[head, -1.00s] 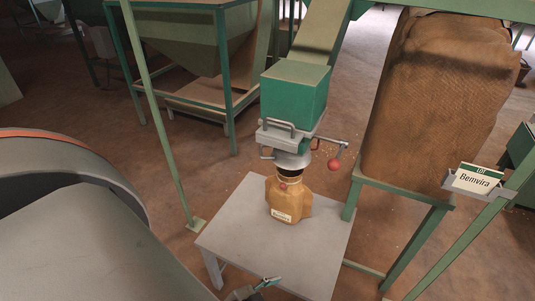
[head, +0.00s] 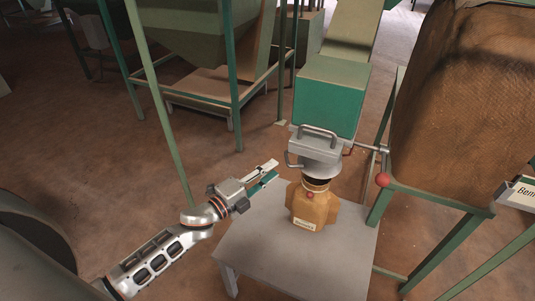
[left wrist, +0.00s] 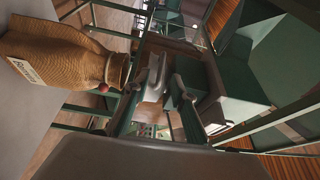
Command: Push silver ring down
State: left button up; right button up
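A grey metal collar, seemingly the silver ring (head: 322,168), sits under the green dispenser box (head: 328,95), just above the mouth of a brown bag (head: 314,207). A dark gap shows between collar and bag neck. The bag stands upright on a grey table (head: 255,250). My left gripper (head: 275,170) is left of the collar and bag, apart from both, with its fingers parted and nothing between them. In the left wrist view the fingers (left wrist: 165,82) point toward the dispenser; the bag (left wrist: 60,55) lies at the left, turned sideways. My right gripper is not in view.
A lever with a red ball (head: 383,180) sticks out right of the collar, and bent grey handles (head: 317,130) project at the front. A large brown sack (head: 465,105) in a green frame stands at right. A green post (head: 160,100) rises behind my left arm.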

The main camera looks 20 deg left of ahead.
aim_at(287, 157)
pick_arm(q)
jog(key=x, duration=0.8)
jog(key=shift+r, duration=0.15)
grip_shut()
